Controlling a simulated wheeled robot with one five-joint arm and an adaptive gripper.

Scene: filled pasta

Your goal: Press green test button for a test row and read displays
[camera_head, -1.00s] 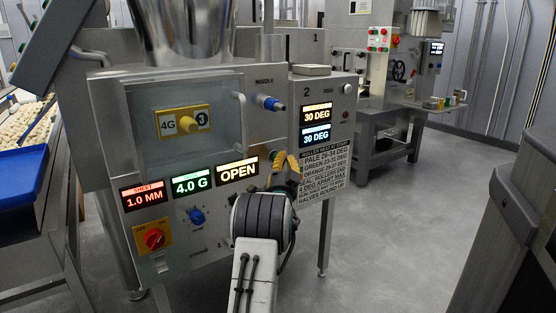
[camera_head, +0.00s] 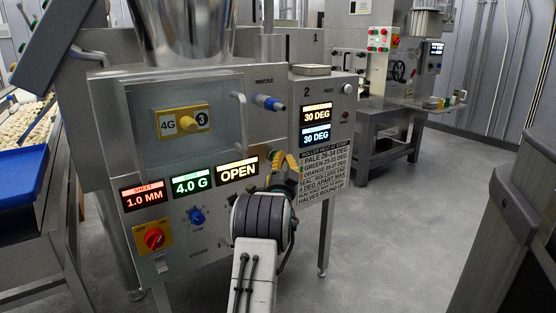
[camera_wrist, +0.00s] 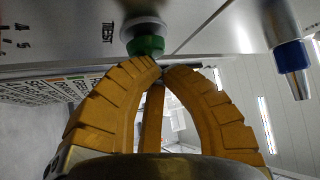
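The green test button (camera_wrist: 146,45) shows in the wrist view in a pale round collar beside the printed word TEST. My gripper (camera_wrist: 161,69) has its two yellow fingers closed together at the tips, with nothing between them. The tips are right at the button's edge; I cannot tell if they touch it. In the head view my gripper (camera_head: 284,158) is at the machine's front panel and hides the button. The lower displays read 1.0 MM on the red-headed one (camera_head: 144,196), 4.0 G on the green-headed one (camera_head: 192,184) and OPEN (camera_head: 238,171). The upper (camera_head: 316,114) and lower (camera_head: 315,135) right displays read 30 DEG.
A yellow selector plate (camera_head: 183,122) shows 4G and 3. A red rotary switch (camera_head: 153,239) and blue knob (camera_head: 197,216) sit lower left. A blue-tipped nozzle knob (camera_head: 270,103) is above my gripper. A heat notice (camera_head: 323,176) is at right. Open floor (camera_head: 400,230) lies right.

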